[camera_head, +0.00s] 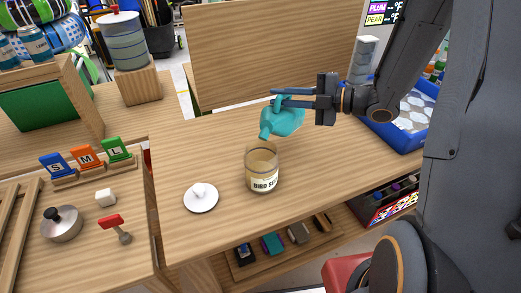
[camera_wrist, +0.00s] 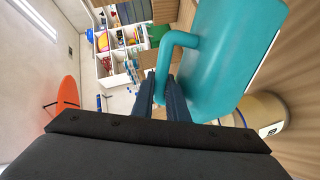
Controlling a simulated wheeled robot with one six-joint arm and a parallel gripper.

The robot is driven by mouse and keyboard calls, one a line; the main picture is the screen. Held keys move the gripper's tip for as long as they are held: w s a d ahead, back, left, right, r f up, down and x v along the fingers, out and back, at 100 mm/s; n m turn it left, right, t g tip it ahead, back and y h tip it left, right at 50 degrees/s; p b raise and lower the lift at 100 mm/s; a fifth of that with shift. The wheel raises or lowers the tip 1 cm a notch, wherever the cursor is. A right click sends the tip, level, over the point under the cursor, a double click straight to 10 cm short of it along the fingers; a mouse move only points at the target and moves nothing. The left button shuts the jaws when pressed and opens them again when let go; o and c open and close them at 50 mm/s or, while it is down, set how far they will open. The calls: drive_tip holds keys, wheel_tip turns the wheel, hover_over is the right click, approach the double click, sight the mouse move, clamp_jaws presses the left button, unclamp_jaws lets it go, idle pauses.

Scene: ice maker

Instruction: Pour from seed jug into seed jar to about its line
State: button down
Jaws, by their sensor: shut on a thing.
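A teal seed jug (camera_head: 284,119) is tilted in the air, its mouth end low and to the left, above the seed jar. My gripper (camera_head: 283,98) is shut on the jug's handle; in the wrist view the fingers (camera_wrist: 172,100) close on the handle of the teal jug (camera_wrist: 225,60). The glass seed jar (camera_head: 263,168), labelled "BIRD SE…", stands upright and open on the wooden table, with tan contents in it. Its line and exact fill level are too small to tell. Part of the jar also shows in the wrist view (camera_wrist: 262,112).
A white lid with a knob (camera_head: 201,198) lies on the table left of the jar. A blue bin (camera_head: 395,130) stands at the right behind my arm. A wooden board (camera_head: 270,50) rises at the table's back. The table front is clear.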

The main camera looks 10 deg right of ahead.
drive_tip(key=shift+s+a+r+n+b, duration=0.2)
drive_tip(key=shift+s+n+b, duration=0.1)
drive_tip(key=shift+n, duration=0.1)
idle(1.3)
drive_tip(key=shift+s+a+r+n, duration=0.15)
drive_tip(key=shift+r+n, duration=0.25)
drive_tip(key=shift+r, duration=0.05)
drive_tip(key=shift+s+a+r+n, duration=0.1)
drive_tip(key=shift+s+r+n, duration=0.05)
drive_tip(key=shift+r+n, duration=0.3)
idle(2.1)
drive_tip(key=shift+s+a+r+n+t+h+b, duration=0.45)
drive_tip(key=shift+s+r+n, duration=0.2)
drive_tip(key=shift+s+r, duration=0.2)
idle(2.5)
